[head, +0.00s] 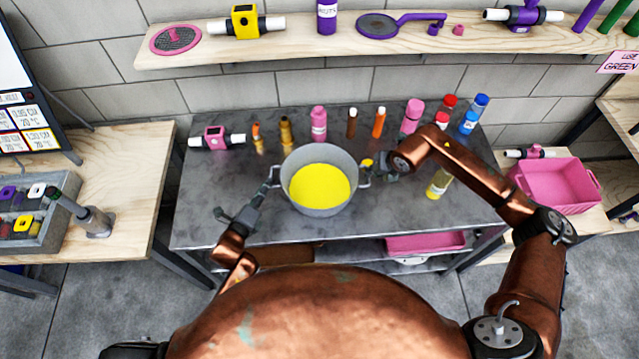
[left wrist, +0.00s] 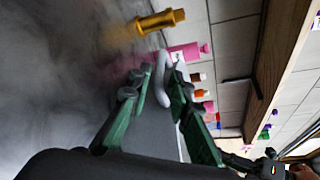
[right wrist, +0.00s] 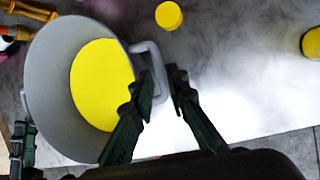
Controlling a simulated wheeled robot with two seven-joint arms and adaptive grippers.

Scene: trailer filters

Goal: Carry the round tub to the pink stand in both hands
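The round tub (head: 318,207) is grey with yellow contents and appears upright on the dark metal table, near its middle. My left gripper (head: 262,190) is at its left handle; the left wrist view shows the fingers closed around the grey handle (left wrist: 161,85). My right gripper (head: 376,172) is at the right handle; the right wrist view shows its fingertips on both sides of the handle (right wrist: 157,76) of the tub (right wrist: 45,75). A round pink-rimmed piece with a dark grid (head: 175,40) lies on the upper shelf; I cannot tell whether it is the pink stand.
Several bottles, including a pink one (head: 319,124), line the table's back. A small yellow item (head: 367,163) sits beside the right handle, and a yellow bottle (head: 438,184) stands further right. A pink bin (head: 556,186) is on the right bench. The table's left front (head: 205,215) is clear.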

